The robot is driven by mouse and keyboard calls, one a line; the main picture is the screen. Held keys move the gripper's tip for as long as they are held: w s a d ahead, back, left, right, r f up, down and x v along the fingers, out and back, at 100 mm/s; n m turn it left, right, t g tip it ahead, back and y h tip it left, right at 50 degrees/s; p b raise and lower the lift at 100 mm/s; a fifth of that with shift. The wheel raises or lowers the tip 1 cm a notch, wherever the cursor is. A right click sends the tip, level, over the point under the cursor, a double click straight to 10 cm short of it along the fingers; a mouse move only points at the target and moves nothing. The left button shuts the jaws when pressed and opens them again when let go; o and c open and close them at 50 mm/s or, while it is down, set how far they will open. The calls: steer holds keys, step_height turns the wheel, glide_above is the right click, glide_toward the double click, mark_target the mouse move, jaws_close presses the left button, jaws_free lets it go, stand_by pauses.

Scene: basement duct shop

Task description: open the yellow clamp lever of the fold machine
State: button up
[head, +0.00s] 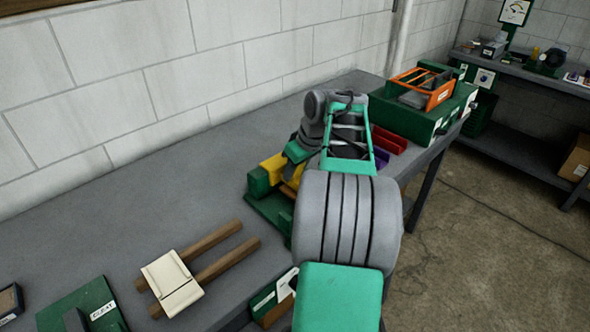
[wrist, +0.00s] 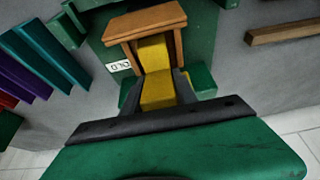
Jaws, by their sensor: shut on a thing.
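The fold machine (head: 262,205) is a green unit on the bench, partly hidden behind my arm in the head view. Its green base also shows in the wrist view (wrist: 200,28), with a partly covered label ending in "OLD" and a wooden frame (wrist: 145,20). The yellow clamp lever (wrist: 156,58) passes through that frame toward me. Yellow also shows on the machine in the head view (head: 272,167). My gripper (wrist: 158,85) has its dark fingers on both sides of the lever and is shut on it. The lever's near end is hidden by my gripper body.
Red (head: 388,140) and purple pieces lie beyond my arm, near a green case (head: 425,118) with an orange tray (head: 428,90). A cream block (head: 172,283) with two wooden bars and a green plate (head: 80,308) are at the front left. The bench's left middle is clear.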

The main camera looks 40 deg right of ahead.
jaws_close()
stand_by(0.6)
